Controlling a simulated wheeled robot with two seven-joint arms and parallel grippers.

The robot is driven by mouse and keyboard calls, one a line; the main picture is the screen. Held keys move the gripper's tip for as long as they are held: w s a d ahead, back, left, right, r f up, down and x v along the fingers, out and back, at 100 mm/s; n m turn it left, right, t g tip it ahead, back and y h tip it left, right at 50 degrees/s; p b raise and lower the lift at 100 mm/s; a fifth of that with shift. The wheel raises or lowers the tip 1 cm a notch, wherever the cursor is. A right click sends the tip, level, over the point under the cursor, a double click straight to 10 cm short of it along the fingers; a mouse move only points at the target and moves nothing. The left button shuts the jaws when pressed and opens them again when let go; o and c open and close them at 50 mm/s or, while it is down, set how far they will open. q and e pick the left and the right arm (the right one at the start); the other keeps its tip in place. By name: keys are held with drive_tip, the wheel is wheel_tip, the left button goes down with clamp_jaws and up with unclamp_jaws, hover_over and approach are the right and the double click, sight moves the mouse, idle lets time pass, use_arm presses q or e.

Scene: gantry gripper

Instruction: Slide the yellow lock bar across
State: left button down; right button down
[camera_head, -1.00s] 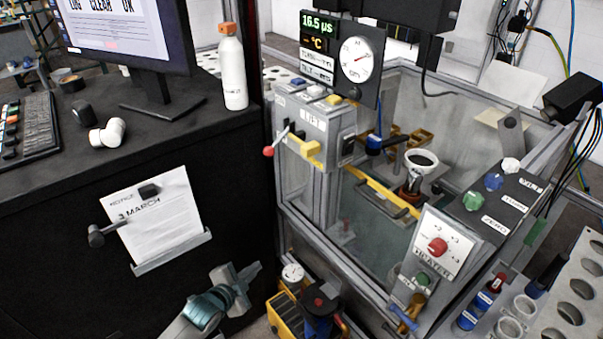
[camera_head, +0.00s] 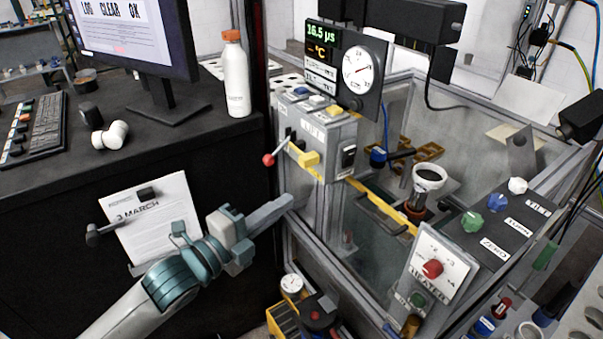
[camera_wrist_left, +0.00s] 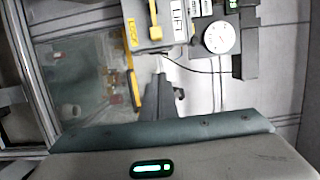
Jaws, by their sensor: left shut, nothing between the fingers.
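A yellow bar with a raised block (camera_head: 308,159) sits on the front of the grey control box (camera_head: 320,130), beside a lever with a red knob (camera_head: 269,159). A long yellow strip (camera_head: 383,206) runs along the rim of the clear-walled tank. I cannot tell for sure which yellow part is the lock bar. My left gripper (camera_head: 287,203) is shut and empty, below and left of the yellow block and apart from it in the picture. The left wrist view shows the control box and a yellow block (camera_wrist_left: 132,33) ahead of the gripper. My right gripper is not in view.
A gauge and display panel (camera_head: 350,65) stands above the box. The heater panel (camera_head: 438,262) and a knob panel (camera_head: 497,212) are at the right. A desk with a monitor (camera_head: 130,35) and white bottle (camera_head: 234,80) is at the left. A yellow-and-black unit (camera_head: 283,322) stands low in front.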

sight(309, 165)
use_arm(q)
drive_tip(key=w+d+p, duration=0.4)
drive_tip(key=w+p, duration=0.1)
drive_tip(key=w, duration=0.6)
idle(0.3)
drive_tip(key=shift+w+a+f+b, duration=0.15)
drive_tip(key=shift+w+a+b, duration=0.2)
drive_tip(key=shift+w, duration=0.2)
drive_tip(key=w+a, duration=0.1)
drive_tip(key=w+a+b, duration=0.1)
drive_tip(key=shift+w+r, duration=0.3)
drive_tip(key=shift+w, duration=0.05)
